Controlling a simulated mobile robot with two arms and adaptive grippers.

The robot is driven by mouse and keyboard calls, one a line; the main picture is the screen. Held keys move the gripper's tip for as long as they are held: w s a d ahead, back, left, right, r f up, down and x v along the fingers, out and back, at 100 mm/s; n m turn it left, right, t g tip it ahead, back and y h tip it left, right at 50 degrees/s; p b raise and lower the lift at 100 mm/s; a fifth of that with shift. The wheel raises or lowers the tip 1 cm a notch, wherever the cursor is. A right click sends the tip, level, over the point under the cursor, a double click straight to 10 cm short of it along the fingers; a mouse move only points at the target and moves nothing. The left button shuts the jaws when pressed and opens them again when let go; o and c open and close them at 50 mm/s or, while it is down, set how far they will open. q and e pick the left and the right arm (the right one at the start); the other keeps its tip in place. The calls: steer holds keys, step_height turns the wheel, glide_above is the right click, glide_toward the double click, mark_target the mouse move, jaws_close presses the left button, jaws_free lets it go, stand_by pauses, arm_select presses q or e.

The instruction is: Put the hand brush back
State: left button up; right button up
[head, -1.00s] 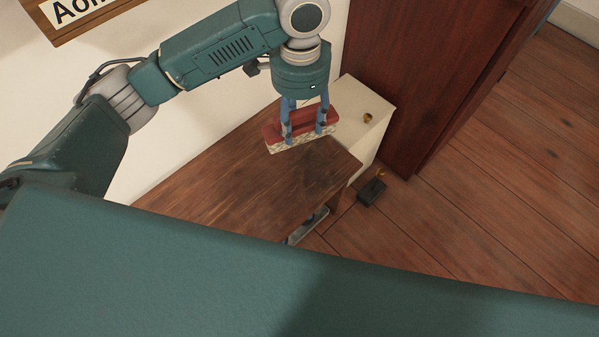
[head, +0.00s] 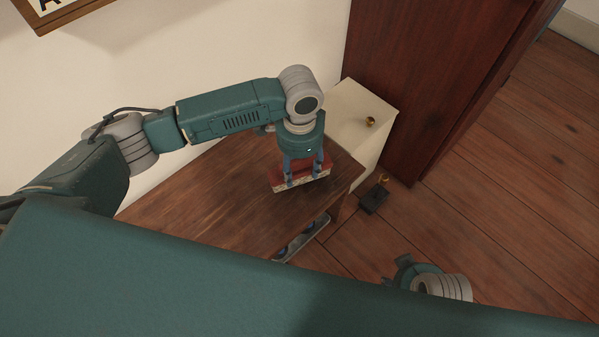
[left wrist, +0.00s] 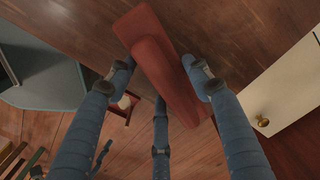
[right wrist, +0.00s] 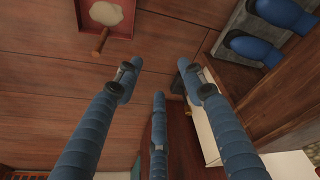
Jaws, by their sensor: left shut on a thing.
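The hand brush (head: 283,182) has a red back and pale bristles. It is at the right end of the brown wooden top (head: 210,195) in the head view, bristles down; I cannot tell whether it touches the wood. My left gripper (head: 305,178) points down and is shut on the brush. In the left wrist view the red brush (left wrist: 158,50) lies between the fingers (left wrist: 160,80). My right gripper (right wrist: 163,80) is open in its wrist view, with nothing between its fingers. Only part of the right arm's end shows at the lower right of the head view.
A white cabinet (head: 350,110) with a brass knob stands beyond the wooden top, beside a dark red-brown wooden panel (head: 420,80). A small black object (head: 374,196) sits on the floor. The right wrist view shows a red tray (right wrist: 110,45) and blue shoe-like things (right wrist: 255,50).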

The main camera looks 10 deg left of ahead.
arm_select(q)
steer(key=shift+f, duration=0.95)
arm_select(e)
steer(key=shift+r, duration=0.9)
arm_select(q)
steer(key=shift+f, duration=0.1)
steer(key=o, duration=1)
arm_select(e)
steer(key=shift+f, duration=0.2)
